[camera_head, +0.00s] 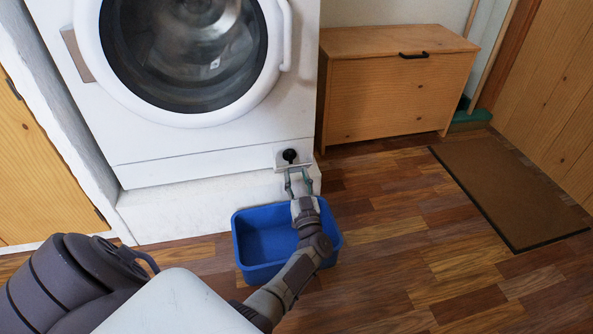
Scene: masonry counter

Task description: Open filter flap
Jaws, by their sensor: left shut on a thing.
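The white washing machine (215,163) stands at the upper left on a white plinth. At its lower right corner a small opening shows a dark round filter cap (290,156). The pale filter flap (293,167) is tilted outward below the cap. My left gripper (298,176) is at the flap, its fingers shut on the flap's edge. The fingers partly cover the flap, so the exact grip is hard to see. A blue bin (262,243) stands on the floor below, and my left forearm passes over its right side. My right gripper is not in view.
A wooden chest (395,98) with a black handle stands to the right of the machine. A brown doormat (510,193) lies at the right by a wooden door (552,85). The wood floor between bin and mat is clear.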

